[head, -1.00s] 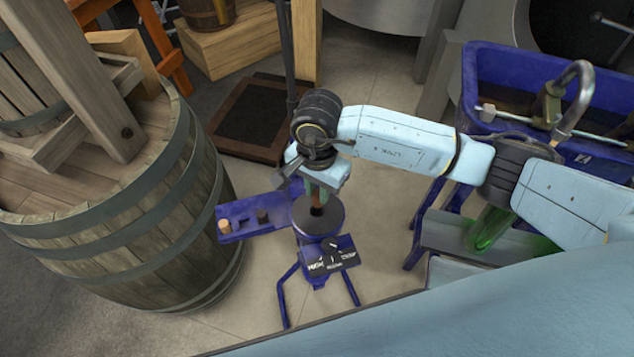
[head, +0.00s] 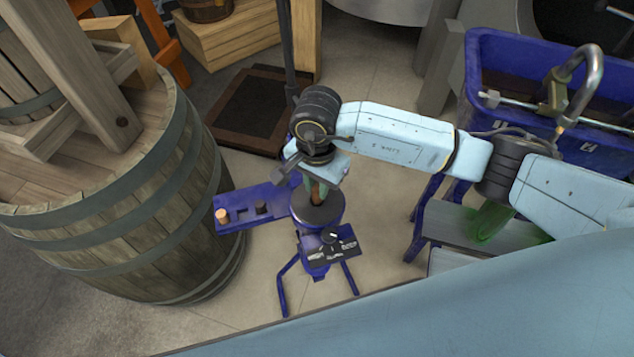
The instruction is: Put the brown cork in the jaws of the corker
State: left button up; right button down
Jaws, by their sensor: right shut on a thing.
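The corker (head: 330,250) is a blue stand with a grey round top and a black label plate, below the middle of the head view. My right gripper (head: 317,190) hangs over that round top, shut on a small brown thing, seemingly the brown cork (head: 319,196). The cork points down at the middle of the round top. The gripper hides much of it, and I cannot tell whether its lower end is inside the jaws. My left gripper is not in view.
The corker's blue side shelf (head: 240,199) carries a tan cork (head: 222,216) and dark pieces. A large wooden barrel (head: 150,215) stands close on the left. A blue tub with a metal spout (head: 590,85) and a green bottle (head: 490,220) are on the right.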

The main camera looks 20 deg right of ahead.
jog(key=shift+f+b, duration=1.1)
dwell(0.7)
jog(key=c, duration=1.2)
grip_release()
jog(key=shift+c, duration=0.2)
jog(key=shift+r, duration=0.1)
notch_tip(320, 180, up, 13)
jog(key=shift+r, duration=0.1)
